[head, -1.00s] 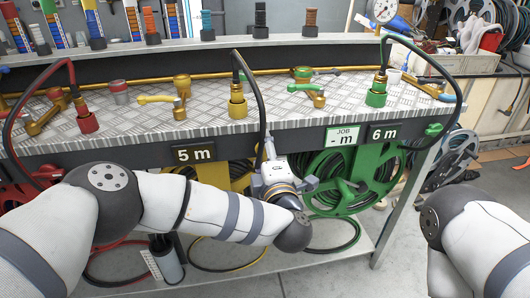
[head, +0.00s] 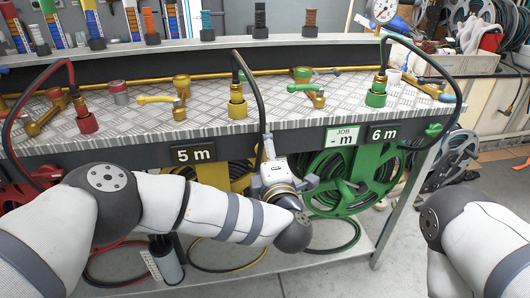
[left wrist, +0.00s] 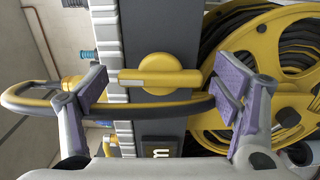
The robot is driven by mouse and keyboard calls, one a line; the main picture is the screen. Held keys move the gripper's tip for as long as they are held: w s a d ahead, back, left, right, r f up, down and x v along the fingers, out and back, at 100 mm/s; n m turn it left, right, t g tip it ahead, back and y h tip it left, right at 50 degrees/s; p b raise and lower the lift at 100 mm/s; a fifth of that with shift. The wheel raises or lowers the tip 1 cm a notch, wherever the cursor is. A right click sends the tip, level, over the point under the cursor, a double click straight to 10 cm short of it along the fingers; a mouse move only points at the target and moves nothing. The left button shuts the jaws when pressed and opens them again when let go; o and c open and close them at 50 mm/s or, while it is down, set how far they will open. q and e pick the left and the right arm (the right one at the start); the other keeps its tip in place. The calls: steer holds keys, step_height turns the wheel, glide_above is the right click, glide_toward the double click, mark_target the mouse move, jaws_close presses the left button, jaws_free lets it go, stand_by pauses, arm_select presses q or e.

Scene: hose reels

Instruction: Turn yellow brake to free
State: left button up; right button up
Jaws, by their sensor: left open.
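The yellow brake (left wrist: 160,78) is a round knob with a straight bar handle, on the dark front panel of the bench. In the left wrist view its bar lies across the picture. My left gripper (left wrist: 162,88) is open, with its purple-padded fingers on either side of the brake. I cannot tell whether they touch it. In the head view my left gripper (head: 268,150) is at the bench front, right of the "5 m" sign, and the brake is hidden there. My right gripper is out of view; only part of that arm shows at the right edge.
A dark hose (left wrist: 180,107) crosses between the fingers, close to the brake. The yellow reel (left wrist: 208,130) is beside the panel. In the head view the green reel (head: 390,165) stands to the right, and yellow (head: 155,99) and green (head: 302,87) valve levers sit on the bench top.

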arm_select(q)
steer(key=s+d, duration=0.2)
steer(key=s, duration=1)
steer(key=shift+d, duration=0.15)
